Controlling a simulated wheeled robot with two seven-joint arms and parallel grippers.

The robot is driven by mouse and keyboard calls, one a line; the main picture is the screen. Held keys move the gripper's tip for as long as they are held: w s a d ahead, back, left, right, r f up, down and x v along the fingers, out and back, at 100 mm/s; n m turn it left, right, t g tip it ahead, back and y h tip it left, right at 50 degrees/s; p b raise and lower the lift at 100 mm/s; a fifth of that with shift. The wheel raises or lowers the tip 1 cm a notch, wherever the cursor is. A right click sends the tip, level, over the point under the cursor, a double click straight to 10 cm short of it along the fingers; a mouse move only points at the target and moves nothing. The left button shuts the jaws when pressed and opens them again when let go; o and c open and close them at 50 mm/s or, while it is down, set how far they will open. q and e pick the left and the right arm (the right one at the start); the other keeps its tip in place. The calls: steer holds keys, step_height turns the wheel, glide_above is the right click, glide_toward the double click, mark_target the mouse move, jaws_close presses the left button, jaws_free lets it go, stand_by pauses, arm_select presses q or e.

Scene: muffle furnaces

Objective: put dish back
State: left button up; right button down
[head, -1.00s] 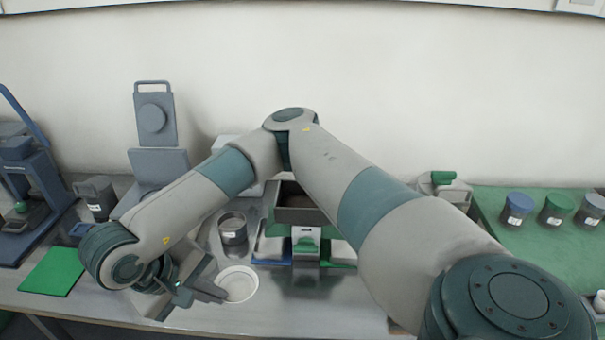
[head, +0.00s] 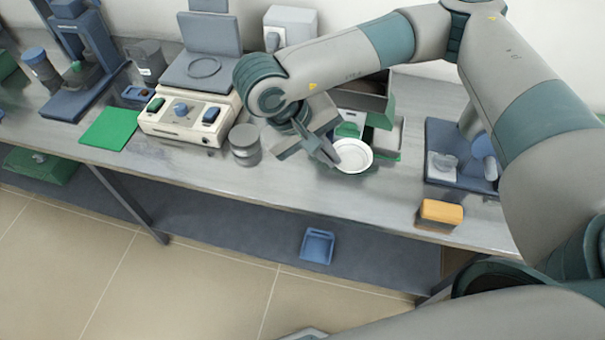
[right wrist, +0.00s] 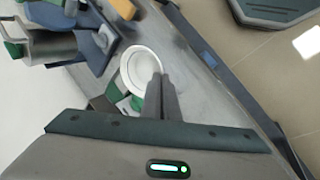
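A round white dish (head: 354,156) is in front of the drawer box in the head view. My right gripper (head: 328,151) reaches it from the left, with its fingers close together at the rim. In the right wrist view the dish (right wrist: 139,68) lies at the tips of the shut fingers (right wrist: 160,84), which appear to pinch its near edge. The dish looks about level and empty. I cannot tell its height over the table. My left gripper is not in view.
A grey lidded jar (head: 244,146) and a cream device with knobs (head: 185,119) stand left of my right gripper. A blue stand (head: 455,168) and an orange block (head: 441,212) are to the right. The drawer box (head: 362,101) is behind. The bench's front strip (head: 300,196) is clear.

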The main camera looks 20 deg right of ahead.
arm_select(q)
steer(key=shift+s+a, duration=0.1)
